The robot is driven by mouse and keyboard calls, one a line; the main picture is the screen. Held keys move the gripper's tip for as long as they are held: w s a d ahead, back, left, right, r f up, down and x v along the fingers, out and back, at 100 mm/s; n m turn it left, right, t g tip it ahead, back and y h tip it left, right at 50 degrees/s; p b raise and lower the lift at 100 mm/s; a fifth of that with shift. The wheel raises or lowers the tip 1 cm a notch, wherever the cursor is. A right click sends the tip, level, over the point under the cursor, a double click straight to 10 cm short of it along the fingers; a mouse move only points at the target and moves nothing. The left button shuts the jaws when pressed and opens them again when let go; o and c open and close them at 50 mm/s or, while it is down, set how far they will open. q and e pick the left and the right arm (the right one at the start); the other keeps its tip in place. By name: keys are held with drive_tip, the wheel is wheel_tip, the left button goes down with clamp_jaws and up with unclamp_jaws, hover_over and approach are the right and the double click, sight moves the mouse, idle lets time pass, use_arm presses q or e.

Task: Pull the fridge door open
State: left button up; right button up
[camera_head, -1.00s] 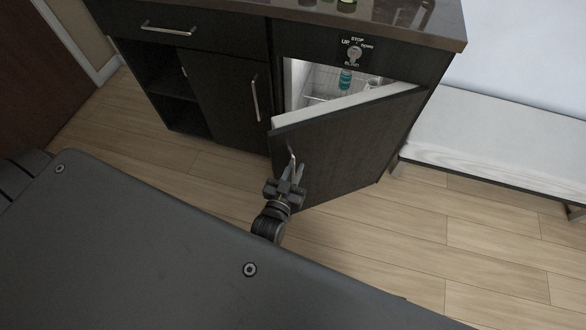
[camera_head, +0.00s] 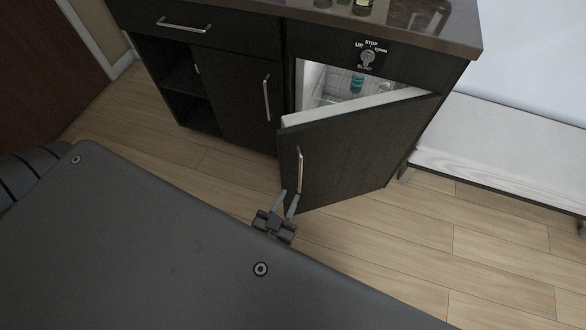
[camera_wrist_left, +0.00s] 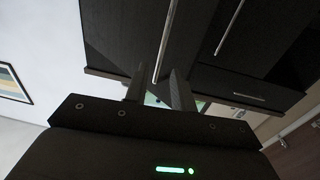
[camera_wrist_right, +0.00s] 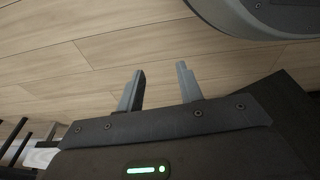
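The fridge door (camera_head: 350,150) is a dark wood panel, standing partly open and swung out toward me. Its upright metal handle (camera_head: 299,170) is near its left edge. The lit white fridge interior (camera_head: 330,82) shows above the door. My left gripper (camera_head: 288,195) is open and empty, just below the handle and apart from it. In the left wrist view the fingers (camera_wrist_left: 157,76) are spread, with the handle (camera_wrist_left: 165,40) beyond them in the gap. My right gripper (camera_wrist_right: 160,70) is open and empty over the wooden floor, and is outside the head view.
A closed cabinet door (camera_head: 240,100) with its own handle is left of the fridge, under a drawer (camera_head: 190,25). The dark countertop (camera_head: 440,35) is above. A light bench (camera_head: 490,140) stands at the right. Wooden floor (camera_head: 400,240) in front of the door is clear.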

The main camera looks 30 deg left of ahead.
use_arm(q)
drive_tip(key=shift+s, duration=0.3)
use_arm(e)
drive_tip(key=shift+w+r, duration=0.15)
drive_tip(key=shift+r, duration=0.05)
